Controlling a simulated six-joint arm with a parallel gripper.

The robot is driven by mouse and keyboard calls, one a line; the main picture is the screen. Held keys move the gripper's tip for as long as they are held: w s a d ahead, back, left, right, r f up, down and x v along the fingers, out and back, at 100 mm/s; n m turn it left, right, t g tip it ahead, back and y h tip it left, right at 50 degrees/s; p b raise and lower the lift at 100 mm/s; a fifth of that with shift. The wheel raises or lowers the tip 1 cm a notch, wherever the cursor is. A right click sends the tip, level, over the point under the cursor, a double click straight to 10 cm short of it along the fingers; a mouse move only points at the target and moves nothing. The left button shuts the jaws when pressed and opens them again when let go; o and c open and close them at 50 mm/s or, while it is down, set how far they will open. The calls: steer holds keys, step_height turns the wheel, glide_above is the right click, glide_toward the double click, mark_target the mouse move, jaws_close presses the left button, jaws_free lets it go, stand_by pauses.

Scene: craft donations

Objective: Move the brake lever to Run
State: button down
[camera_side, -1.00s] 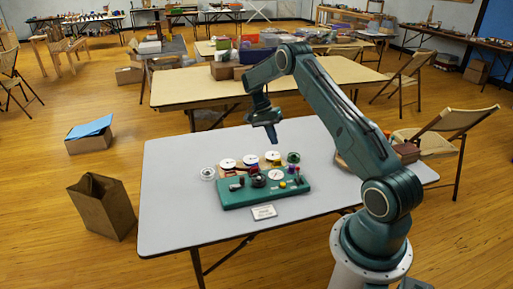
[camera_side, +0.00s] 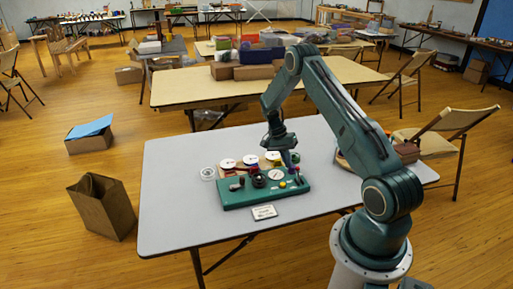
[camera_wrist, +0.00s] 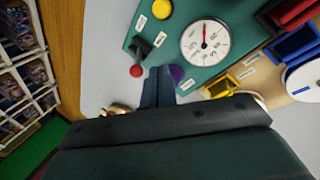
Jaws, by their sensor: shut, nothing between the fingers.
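A teal control panel (camera_side: 235,199) lies on the grey table; it also shows in the wrist view (camera_wrist: 190,80). Near its edge in the wrist view is a small dark lever (camera_wrist: 143,46) with a red ball end (camera_wrist: 136,71) and white labels beside it, too small to read. I take this as the brake lever; its position cannot be read. My gripper (camera_wrist: 158,72) is shut and empty, its fingertips just beside the red ball, with no contact clear. In the side view my gripper (camera_side: 290,163) is low at the panel's right end, partly hiding what is behind.
The panel also carries a white dial (camera_wrist: 207,42) and a yellow button (camera_wrist: 162,9). A purple round thing (camera_wrist: 177,74) is close beside my fingers. Several spools (camera_side: 228,162) stand behind the panel, and a card (camera_side: 264,212) lies in front. The table's left side is clear.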

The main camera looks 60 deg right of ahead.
steer(key=shift+s, duration=0.5)
